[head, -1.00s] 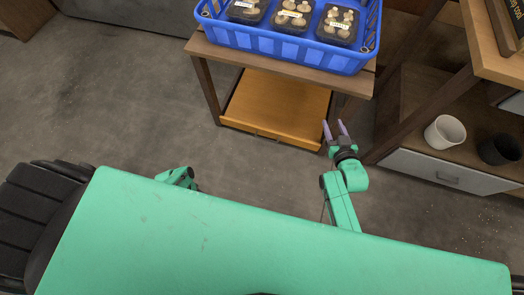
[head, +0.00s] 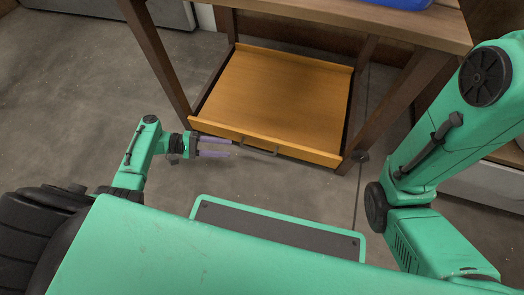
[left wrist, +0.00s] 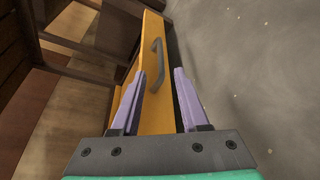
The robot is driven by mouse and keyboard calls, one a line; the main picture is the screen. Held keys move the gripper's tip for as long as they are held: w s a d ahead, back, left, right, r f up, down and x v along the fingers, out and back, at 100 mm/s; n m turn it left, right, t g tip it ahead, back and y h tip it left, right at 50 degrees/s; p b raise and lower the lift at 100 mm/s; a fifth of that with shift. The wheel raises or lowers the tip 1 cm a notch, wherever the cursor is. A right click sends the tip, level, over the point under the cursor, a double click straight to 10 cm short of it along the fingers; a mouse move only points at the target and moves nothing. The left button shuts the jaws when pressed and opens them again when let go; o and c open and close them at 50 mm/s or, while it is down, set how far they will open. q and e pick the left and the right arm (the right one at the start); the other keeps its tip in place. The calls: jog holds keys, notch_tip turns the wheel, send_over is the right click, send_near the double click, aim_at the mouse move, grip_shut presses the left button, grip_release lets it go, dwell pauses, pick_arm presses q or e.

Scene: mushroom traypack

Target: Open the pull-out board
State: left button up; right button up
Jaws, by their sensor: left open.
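The pull-out board (head: 275,95) is an orange-brown wooden panel with a raised front lip, low under a brown table. Its dark handle (head: 258,148) sits on the front lip. My left gripper (head: 230,147) is open and empty, its purple fingers pointing right toward the handle, near the front lip. In the left wrist view, the board's front (left wrist: 150,112) and the handle (left wrist: 157,63) lie ahead of the open fingers (left wrist: 160,72); the handle's near end shows in the gap between them, not gripped. My right arm rises at the right; its gripper is out of view.
The table (head: 340,17) stands over the board, its legs (head: 160,58) flanking the board. A blue crate (head: 408,3) shows at the top edge. Grey floor (head: 310,190) is clear in front of the board.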

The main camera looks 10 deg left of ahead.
aim_at(258, 151)
pick_arm(q)
jog(key=b+x, duration=0.3)
jog(key=x, duration=0.9)
jog(key=shift+s+d+f, duration=0.1)
jog(key=shift+f, duration=0.05)
jog(key=shift+d, duration=0.4)
grip_shut()
dwell(0.3)
